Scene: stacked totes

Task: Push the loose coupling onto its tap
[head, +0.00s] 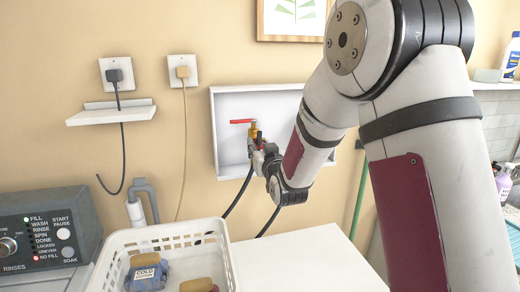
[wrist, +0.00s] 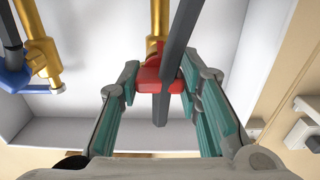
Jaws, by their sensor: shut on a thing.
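In the wrist view, my gripper (wrist: 161,72) has its two teal-padded fingers around a red coupling (wrist: 148,80). A dark grey hose (wrist: 177,45) runs across in front of it. A brass tap (wrist: 158,18) stands right beside the coupling; I cannot tell whether the coupling is fully seated on it. In the head view, my gripper (head: 262,152) is at the wall box, just below a brass tap with a red lever (head: 240,121). The coupling is mostly hidden there by the gripper.
The white wall box (head: 228,160) encloses the taps. A second brass tap (wrist: 42,55) with a blue part (wrist: 15,78) is close by in the wrist view. A white basket (head: 175,236) stands below on the left, beside a clear white top (head: 300,262). Dark hoses hang from the box.

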